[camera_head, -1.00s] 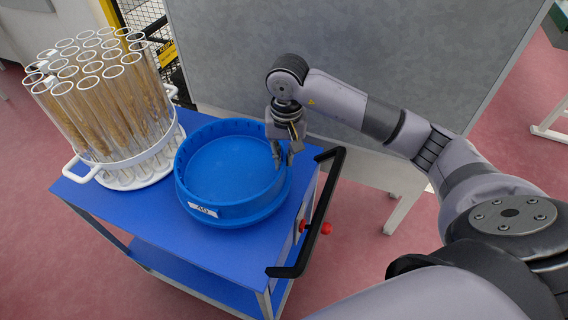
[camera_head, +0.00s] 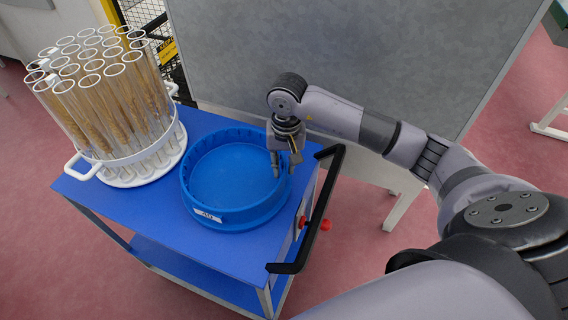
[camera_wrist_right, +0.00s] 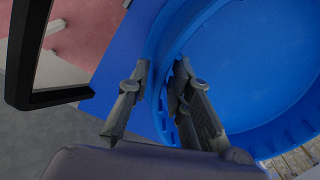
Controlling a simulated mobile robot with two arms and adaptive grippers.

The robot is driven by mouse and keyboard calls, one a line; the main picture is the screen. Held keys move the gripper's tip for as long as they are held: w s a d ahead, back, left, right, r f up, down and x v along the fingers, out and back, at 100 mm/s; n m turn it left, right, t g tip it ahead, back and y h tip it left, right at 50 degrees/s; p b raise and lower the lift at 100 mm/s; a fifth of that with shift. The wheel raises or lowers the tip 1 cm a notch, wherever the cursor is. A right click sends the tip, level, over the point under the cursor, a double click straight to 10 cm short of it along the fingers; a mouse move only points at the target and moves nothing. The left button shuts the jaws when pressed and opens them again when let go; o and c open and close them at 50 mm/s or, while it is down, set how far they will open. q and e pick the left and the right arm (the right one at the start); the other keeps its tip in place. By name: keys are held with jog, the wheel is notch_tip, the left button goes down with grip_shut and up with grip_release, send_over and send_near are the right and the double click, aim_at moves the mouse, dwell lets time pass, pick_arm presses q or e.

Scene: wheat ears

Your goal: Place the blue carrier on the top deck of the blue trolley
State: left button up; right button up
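The blue carrier (camera_head: 222,214) is a round, shallow, empty tub with a white label on its front. It appears level over the right part of the top deck (camera_head: 150,217) of the blue trolley; any thin gap beneath it is hard to tell. My right gripper (camera_head: 283,172) is at the carrier's right rim. In the right wrist view its fingers (camera_wrist_right: 163,68) straddle the rim wall of the carrier (camera_wrist_right: 255,65), one inside and one outside, and appear shut on it. My left gripper is out of view.
A white rack (camera_head: 135,172) of several clear tubes holding wheat ears stands on the deck's left, close to the carrier. The trolley's black handle (camera_head: 318,220) is at right. A grey panel (camera_head: 350,50) stands behind.

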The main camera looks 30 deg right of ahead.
jog(key=shift+o, duration=0.9)
jog(key=shift+r, duration=0.5)
notch_tip(320, 180, up, 11)
jog(key=b, duration=0.3)
jog(key=shift+d+r, duration=0.15)
jog(key=shift+s, duration=0.1)
